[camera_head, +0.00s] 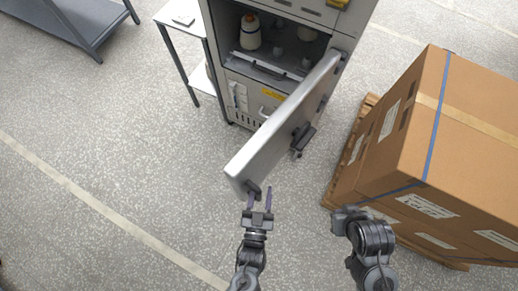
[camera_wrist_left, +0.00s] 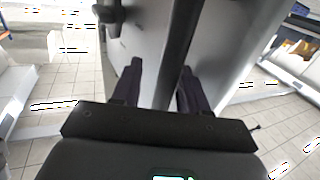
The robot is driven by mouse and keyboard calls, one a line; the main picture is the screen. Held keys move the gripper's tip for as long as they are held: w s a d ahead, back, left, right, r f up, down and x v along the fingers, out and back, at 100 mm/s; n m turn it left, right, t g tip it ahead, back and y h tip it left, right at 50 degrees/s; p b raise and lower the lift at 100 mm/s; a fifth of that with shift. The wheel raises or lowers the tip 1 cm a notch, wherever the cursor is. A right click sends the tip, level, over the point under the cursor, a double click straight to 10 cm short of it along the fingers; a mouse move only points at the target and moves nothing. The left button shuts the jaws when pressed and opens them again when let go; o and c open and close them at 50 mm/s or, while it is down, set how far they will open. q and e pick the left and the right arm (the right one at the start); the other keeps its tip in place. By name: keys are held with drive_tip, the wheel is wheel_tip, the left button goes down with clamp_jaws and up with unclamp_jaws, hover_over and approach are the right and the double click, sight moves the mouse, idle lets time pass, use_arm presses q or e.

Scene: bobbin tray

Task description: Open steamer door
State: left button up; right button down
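The steamer door (camera_head: 280,122) is a pale grey slab. It stands swung well out from the steamer cabinet (camera_head: 229,48), hinged at the cabinet's right side. A dark latch (camera_head: 303,138) sits on its right face. My left gripper (camera_head: 260,190) is at the door's free lower end, with its two fingers apart. In the left wrist view, the open fingers (camera_wrist_left: 158,82) lie on either side of a dark strip by the door panel (camera_wrist_left: 232,40); contact is unclear. My right gripper (camera_head: 340,221) is right of the left one, its fingers too unclear to read.
The cabinet's open chamber holds white bobbins (camera_head: 251,32). A large cardboard box (camera_head: 445,130) on a wooden pallet (camera_head: 330,197) stands right of the door. A small side table (camera_head: 180,14) is left of the cabinet. Floor left of the door is clear.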

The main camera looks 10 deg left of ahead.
use_arm(q)
drive_tip(key=shift+s+a, duration=0.15)
drive_tip(key=shift+s, duration=0.1)
drive_tip(key=s, duration=1)
drive_tip(key=shift+s, duration=0.3)
